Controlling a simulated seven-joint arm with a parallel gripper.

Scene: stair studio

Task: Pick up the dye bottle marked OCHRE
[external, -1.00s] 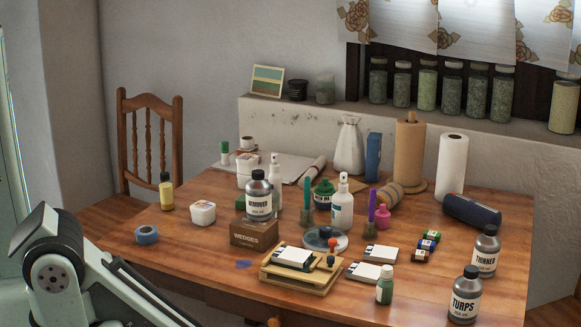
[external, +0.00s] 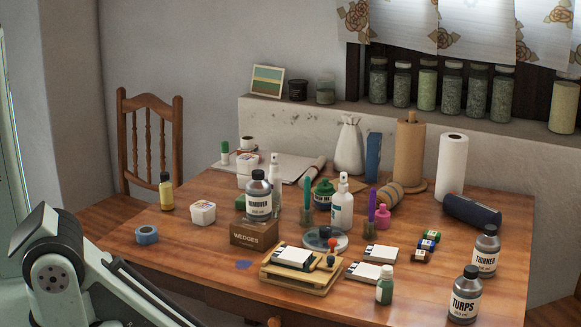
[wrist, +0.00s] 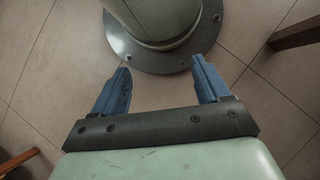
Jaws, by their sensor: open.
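No label reading OCHRE can be made out. A small yellow bottle with a dark cap (external: 166,192) stands upright at the table's left edge; its marking is too small to read. The gripper is out of the external view.
The wooden table (external: 190,262) is crowded. A REMOVER bottle (external: 258,196) is by a WEDGES box (external: 254,234); TURPS (external: 464,296) and THINNER (external: 486,252) bottles stand at right. Blue tape (external: 146,234) and a white tub (external: 203,212) are near the yellow bottle. A chair (external: 150,140) stands behind.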

